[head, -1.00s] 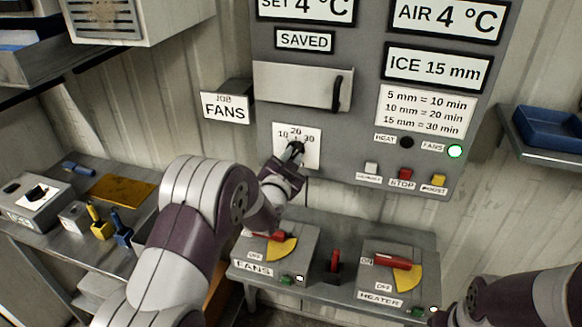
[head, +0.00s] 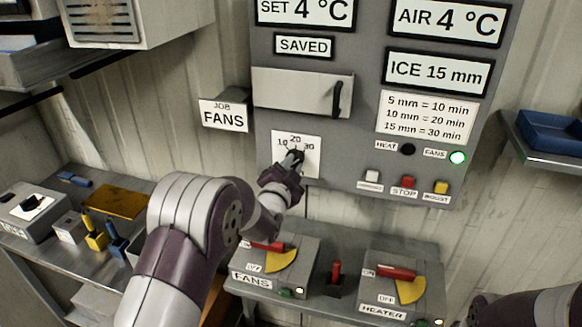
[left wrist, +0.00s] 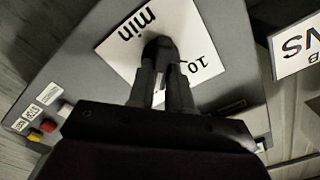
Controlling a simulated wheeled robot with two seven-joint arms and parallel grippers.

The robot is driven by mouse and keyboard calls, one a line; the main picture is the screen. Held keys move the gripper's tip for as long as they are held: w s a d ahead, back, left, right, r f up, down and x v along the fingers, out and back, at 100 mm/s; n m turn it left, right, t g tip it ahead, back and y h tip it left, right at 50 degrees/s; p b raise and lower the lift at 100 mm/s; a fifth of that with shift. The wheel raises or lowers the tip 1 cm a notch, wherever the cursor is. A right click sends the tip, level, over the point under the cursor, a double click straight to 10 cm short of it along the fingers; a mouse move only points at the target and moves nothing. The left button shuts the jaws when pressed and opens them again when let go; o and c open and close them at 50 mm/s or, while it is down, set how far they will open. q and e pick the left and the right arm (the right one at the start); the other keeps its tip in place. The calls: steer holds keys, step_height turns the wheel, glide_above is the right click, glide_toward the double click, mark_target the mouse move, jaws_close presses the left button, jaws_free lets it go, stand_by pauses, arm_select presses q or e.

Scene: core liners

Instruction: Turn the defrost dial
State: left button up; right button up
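The defrost dial's white plate (head: 310,170), marked 10, 20 and 30, is on the grey wall panel below a flap with a dark handle. Its dark knob shows in the left wrist view (left wrist: 160,46), between my fingertips. My left gripper (head: 294,158) reaches up to the dial from below, and its two fingers look closed on the knob's sides. The fingers and wrist hide part of the knob, so its exact setting is unclear. Of my right arm, only a link shows at the lower right; its gripper is out of view.
The panel reads ICE 15 mm, with a time chart (head: 427,117) giving 15 mm = 30 min. STOP (head: 408,182) and BOOST (head: 441,187) buttons are to the right. Lever boxes for FANS (head: 305,250) and HEATER (head: 432,282) stand below. A bench is at left.

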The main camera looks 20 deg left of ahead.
arm_select(q)
steer(key=o, duration=0.4)
steer(key=shift+s+d, duration=0.1)
steer(key=shift+s, duration=0.05)
steer(key=s+b, duration=0.1)
steer(key=s, duration=0.5)
steer(key=s+b, duration=0.2)
steer(key=s, duration=0.4)
steer(key=shift+s+a, duration=0.2)
steer(key=shift+s, duration=0.15)
